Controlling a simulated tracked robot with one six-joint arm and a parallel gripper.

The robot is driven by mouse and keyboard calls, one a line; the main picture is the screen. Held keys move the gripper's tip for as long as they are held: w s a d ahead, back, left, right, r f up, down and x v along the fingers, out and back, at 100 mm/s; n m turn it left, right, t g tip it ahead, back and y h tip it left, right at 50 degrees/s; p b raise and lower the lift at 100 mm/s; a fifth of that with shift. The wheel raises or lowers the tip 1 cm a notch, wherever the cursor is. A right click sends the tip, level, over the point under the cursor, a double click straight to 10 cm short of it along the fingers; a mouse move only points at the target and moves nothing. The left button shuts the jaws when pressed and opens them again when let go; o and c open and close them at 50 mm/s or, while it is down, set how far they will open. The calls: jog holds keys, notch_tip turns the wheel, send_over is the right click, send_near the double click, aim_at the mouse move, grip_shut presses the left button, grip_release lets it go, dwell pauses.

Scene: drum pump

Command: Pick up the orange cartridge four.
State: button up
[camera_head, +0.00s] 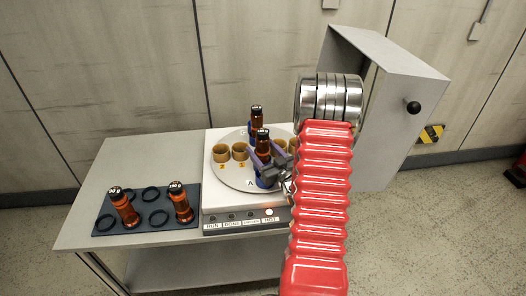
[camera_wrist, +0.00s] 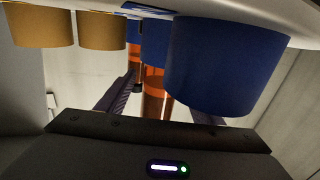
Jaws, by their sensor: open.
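An amber-orange cartridge (camera_head: 263,142) with a black cap stands upright in a blue cup on the turntable, near the label A. My gripper (camera_head: 265,157) is open, with its purple fingers on either side of this cartridge. In the wrist view the amber body (camera_wrist: 153,103) shows between the spread fingers; contact cannot be told. A second such cartridge (camera_head: 256,119) stands farther back on the turntable. Two more, one (camera_head: 124,208) at the left and one (camera_head: 181,203) to its right, stand in the dark rack. Their cap numbers are too small to read, so I cannot tell which is four.
The white turntable (camera_head: 229,174) also carries tan cups (camera_head: 221,153) and blue cups (camera_wrist: 225,65). The dark rack (camera_head: 103,222) has several empty rings. A grey cabinet (camera_head: 405,60) stands at the right behind my arm. The table's left back (camera_head: 140,155) is clear.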

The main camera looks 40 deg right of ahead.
aim_at(262, 131)
jog(key=c, duration=1.3)
jog(key=shift+r, duration=0.1)
jog(key=shift+r, duration=4.9)
